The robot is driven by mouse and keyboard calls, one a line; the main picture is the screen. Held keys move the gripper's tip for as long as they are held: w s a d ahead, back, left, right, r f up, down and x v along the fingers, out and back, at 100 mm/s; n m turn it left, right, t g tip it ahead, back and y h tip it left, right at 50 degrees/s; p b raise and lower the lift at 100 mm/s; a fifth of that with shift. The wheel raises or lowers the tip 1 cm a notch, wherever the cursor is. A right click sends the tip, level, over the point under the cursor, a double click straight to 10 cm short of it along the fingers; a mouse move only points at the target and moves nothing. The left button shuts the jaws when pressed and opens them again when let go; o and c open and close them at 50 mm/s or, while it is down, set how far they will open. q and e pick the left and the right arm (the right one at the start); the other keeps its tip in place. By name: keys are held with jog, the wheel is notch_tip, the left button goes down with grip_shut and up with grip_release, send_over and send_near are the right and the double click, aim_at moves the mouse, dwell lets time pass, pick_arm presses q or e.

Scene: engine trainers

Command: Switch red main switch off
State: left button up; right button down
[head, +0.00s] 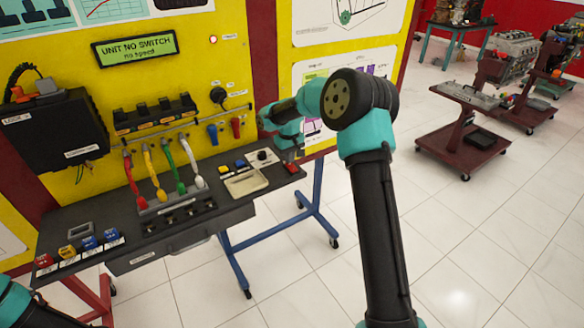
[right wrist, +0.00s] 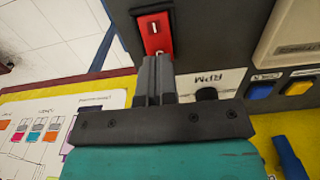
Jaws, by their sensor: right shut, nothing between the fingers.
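The red main switch (head: 292,168) sits at the right end of the dark bench top. In the right wrist view the red rocker (right wrist: 152,32) shows a white mark on its face. My right gripper (head: 288,156) is at the switch, with its fingers shut and empty. In the right wrist view its closed fingertips (right wrist: 157,62) overlap the near end of the red rocker; I cannot tell whether they touch it. Part of my left arm shows at the lower left of the head view, but its gripper is out of view.
The yellow panel has a green display (head: 136,49) reading "UNIT NO SWITCH". A black knob (right wrist: 206,94) labelled RPM and blue and yellow buttons (right wrist: 297,87) lie beside the switch. Coloured levers (head: 168,172) stand further left. Open floor lies right of the bench.

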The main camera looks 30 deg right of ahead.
jog(key=shift+f, duration=0.85)
dwell(0.6)
jog(key=shift+r, duration=0.1)
jog(key=shift+r, duration=3.45)
jog(key=shift+f, duration=0.1)
